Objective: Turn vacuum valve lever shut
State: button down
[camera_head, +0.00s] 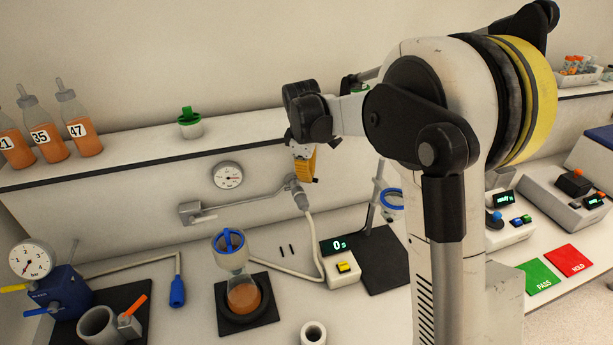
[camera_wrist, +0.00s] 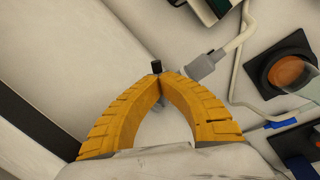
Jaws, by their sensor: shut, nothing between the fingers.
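My gripper (camera_head: 305,176) is at the wall behind the bench. Its yellow fingers meet at the tips in the wrist view (camera_wrist: 160,80), with nothing held between them. A grey valve fitting (camera_head: 297,192) sits at the end of a wall pipe, just below the fingertips in the head view; it also shows in the wrist view (camera_wrist: 204,66), right of the tips. A small black tip (camera_wrist: 156,66), possibly the lever's end, shows right at the fingertips. The rest of the lever is hidden behind the fingers, and I cannot tell whether they touch it.
A cream hose (camera_head: 312,235) runs down from the fitting. Below stand a filter funnel (camera_head: 230,252) over an orange-filled flask (camera_head: 244,295) and a timer box (camera_head: 343,266). A shelf (camera_head: 140,160) with bottles and a gauge (camera_head: 227,175) are to the left.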

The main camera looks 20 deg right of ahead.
jog(key=shift+w+n, duration=0.1)
jog(key=shift+n, duration=0.2)
jog(key=c, duration=1.5)
grip_release()
jog(key=shift+r, duration=0.1)
notch_tip(320, 180, up, 12)
jog(key=s+a, duration=0.1)
jog(key=s, duration=0.1)
jog(key=shift+f, duration=0.2)
